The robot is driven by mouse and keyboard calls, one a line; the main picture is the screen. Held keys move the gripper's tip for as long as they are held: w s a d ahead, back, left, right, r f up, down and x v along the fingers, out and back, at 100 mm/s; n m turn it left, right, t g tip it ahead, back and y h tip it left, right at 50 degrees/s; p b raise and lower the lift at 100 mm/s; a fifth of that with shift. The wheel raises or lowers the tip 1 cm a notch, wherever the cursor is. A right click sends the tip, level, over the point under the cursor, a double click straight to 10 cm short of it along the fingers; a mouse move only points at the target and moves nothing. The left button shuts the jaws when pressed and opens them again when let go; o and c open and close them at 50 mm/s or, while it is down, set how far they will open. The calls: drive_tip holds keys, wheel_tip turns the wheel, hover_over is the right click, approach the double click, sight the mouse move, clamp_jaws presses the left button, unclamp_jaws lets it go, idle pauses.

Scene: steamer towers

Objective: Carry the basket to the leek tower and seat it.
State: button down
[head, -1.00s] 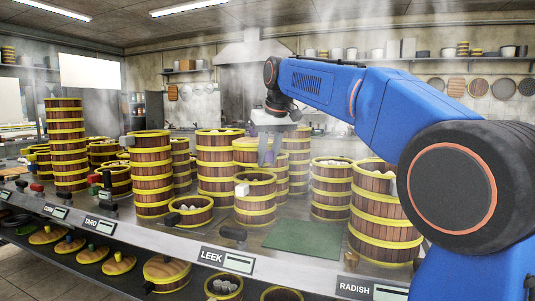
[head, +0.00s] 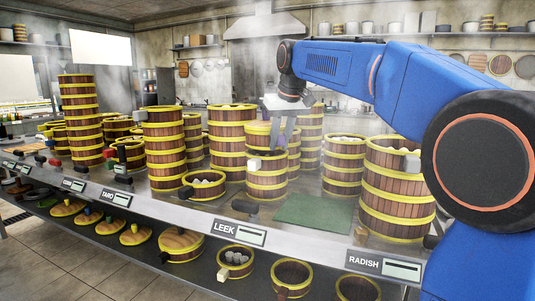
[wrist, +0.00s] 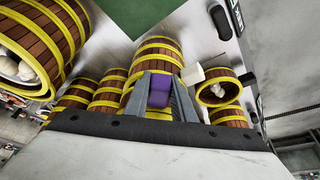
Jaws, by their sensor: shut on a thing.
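My gripper (head: 284,142) is shut on the purple handle (wrist: 160,91) of a wooden basket with yellow bands (head: 258,136). In the head view the basket overlaps the top of the short leek tower (head: 266,183), behind the LEEK label (head: 239,233). I cannot tell whether it touches the tower or stands behind it. The tower's pale handle (head: 254,164) points toward the front; a pale block beside my fingers also shows in the wrist view (wrist: 205,75). My fingers and wrist hide part of the basket.
A low basket of white pieces (head: 204,185) stands left of the leek tower. A green mat (head: 314,210) lies to its right, with a taller tower (head: 395,190) beyond. Several other towers stand behind and left. A lower shelf holds lids and baskets.

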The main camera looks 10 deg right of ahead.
drive_tip(key=shift+f, duration=1.2)
idle(0.7)
drive_tip(key=c, duration=1.4)
unclamp_jaws()
drive_tip(key=v, duration=1.7)
drive_tip(key=shift+r, duration=0.2)
